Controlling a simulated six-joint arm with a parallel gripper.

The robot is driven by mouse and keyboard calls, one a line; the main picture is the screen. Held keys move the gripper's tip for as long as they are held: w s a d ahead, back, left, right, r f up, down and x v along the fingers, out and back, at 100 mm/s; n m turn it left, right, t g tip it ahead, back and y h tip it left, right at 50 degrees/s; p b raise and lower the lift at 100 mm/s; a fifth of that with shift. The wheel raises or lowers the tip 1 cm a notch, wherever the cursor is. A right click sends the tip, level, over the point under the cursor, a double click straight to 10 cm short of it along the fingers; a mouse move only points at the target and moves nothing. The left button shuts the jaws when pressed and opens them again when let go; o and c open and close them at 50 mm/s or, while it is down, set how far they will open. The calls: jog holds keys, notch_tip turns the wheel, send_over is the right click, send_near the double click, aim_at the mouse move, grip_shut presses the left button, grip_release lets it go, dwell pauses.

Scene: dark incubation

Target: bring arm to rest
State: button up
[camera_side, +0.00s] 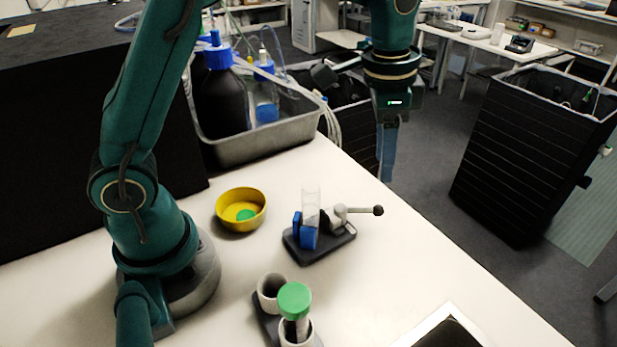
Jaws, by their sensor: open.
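My gripper (387,160) hangs pointing down at the upper right of the side view, beyond the back edge of the white table. It is open, and nothing shows between its fingers. The fingers overlap from this angle, so the gap is hard to see. It is well apart from the objects on the table. My teal arm stands at the left and reaches up out of the picture.
A clamp (327,240) holds a clear tube (311,203). A yellow bowl (240,210) contains something green. A holder (269,291) carries a green-capped tube (294,301). A metal tray (258,149) with bottles stands behind. A dark-centred panel (447,330) lies at front right.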

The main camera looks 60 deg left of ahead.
jog(key=s+a+r+n+t, duration=0.2)
jog(key=s+a+r+t, duration=0.1)
jog(key=s+r, duration=0.5)
jog(key=s+f+n+t, duration=0.1)
jog(key=s+f+n, duration=0.4)
jog(key=s, duration=0.4)
jog(key=shift+a, duration=0.4)
jog(key=shift+s+f, duration=0.1)
jog(key=o, duration=0.4)
jog(key=shift+c, duration=0.2)
